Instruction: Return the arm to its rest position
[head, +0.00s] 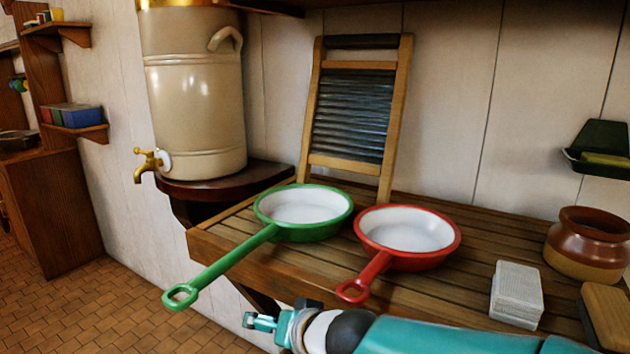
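My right arm (450,338) comes in from the lower right, teal with a dark joint, and lies across the bottom of the head view. Its gripper (256,321) points left, in front of the counter's front edge and below the pans. It appears small and partly turned away, so I cannot tell whether its fingers are open or shut. No object shows in it. My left arm and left gripper are not in view.
A green pan (303,213) and a red pan (408,237) stand on the slatted counter (310,268), handles overhanging its front. A washboard (353,105) leans behind. A white block (517,293), a wooden-backed brush (607,316) and a brown pot (588,245) are right. A water urn (195,90) stands left.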

